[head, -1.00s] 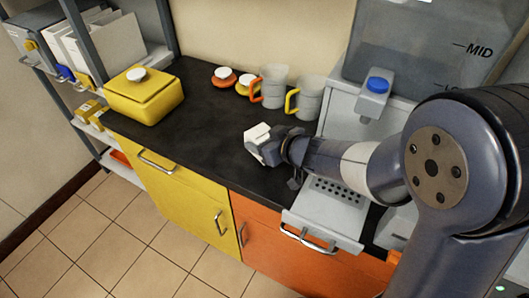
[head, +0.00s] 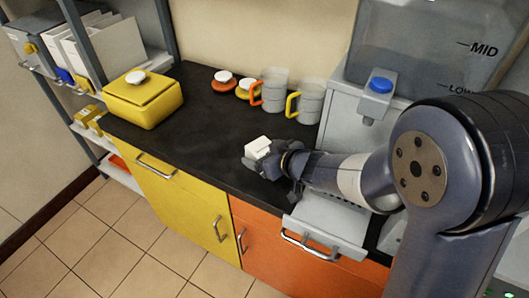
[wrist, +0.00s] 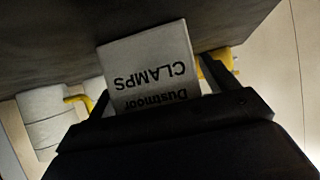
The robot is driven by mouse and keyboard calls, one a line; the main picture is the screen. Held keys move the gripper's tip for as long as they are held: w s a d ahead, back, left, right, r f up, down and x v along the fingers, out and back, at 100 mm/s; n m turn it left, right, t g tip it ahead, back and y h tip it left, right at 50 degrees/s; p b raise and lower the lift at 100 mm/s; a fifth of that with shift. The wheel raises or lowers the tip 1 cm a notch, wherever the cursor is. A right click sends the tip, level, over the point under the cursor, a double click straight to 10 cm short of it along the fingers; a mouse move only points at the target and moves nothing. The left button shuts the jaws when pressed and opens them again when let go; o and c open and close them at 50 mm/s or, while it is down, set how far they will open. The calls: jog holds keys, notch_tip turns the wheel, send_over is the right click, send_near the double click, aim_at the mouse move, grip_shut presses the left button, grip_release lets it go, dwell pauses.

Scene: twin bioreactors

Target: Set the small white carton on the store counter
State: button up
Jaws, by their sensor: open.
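The small white carton (head: 258,148) is over the dark store counter (head: 205,125), near its front edge, to the left of the drip tray. In the wrist view the carton (wrist: 150,72) shows upside-down print reading "Dustmoor CLAMPS". My gripper (head: 262,163) is at the carton, with a finger on either side of it. The gripper (wrist: 160,95) is open, with the carton still between its fingers. The carton's underside is hidden, and I cannot tell for certain whether it rests on the counter.
Behind stand a mug with an orange handle (head: 273,90) and one with a yellow handle (head: 309,102). A yellow box (head: 145,103) is at the left, with white-knobbed lids (head: 224,80) nearby. The vessel stand (head: 345,115) is at the right. The counter's middle is clear.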

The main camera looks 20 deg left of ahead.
jog(key=shift+r, duration=0.1)
jog(key=shift+r, duration=0.25)
jog(key=p+v, duration=0.3)
jog(key=v, duration=0.7)
jog(key=shift+s+d+r, duration=0.1)
jog(key=shift+s+d, duration=0.05)
jog(key=shift+d, duration=0.15)
jog(key=shift+s+d+r, duration=0.15)
jog(key=shift+s+d, duration=0.15)
jog(key=shift+d, duration=0.15)
